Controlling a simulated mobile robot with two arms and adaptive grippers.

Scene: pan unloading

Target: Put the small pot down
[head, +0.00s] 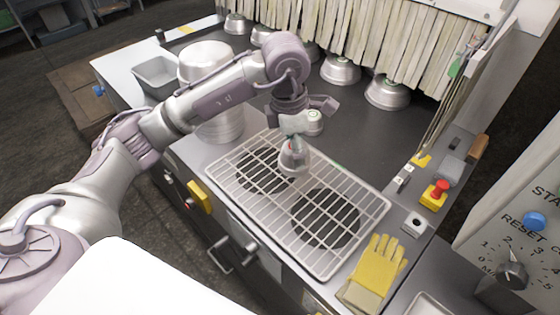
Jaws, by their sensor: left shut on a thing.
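My left gripper (297,126) is in the middle of the head view and reaches down over the wire rack (372,218). It is shut on the small pot (293,160), a small silver vessel with a reddish mark. The pot is over the far edge of the rack, between the two dark round vents. I cannot tell whether its base touches the wires. The gripper hides its top. My right gripper is not in view.
Silver domed pots (388,92) line the back by the strip curtain (400,45). A large pot stack (205,58) and grey tray (156,76) are left. A yellow glove (376,272) lies front right.

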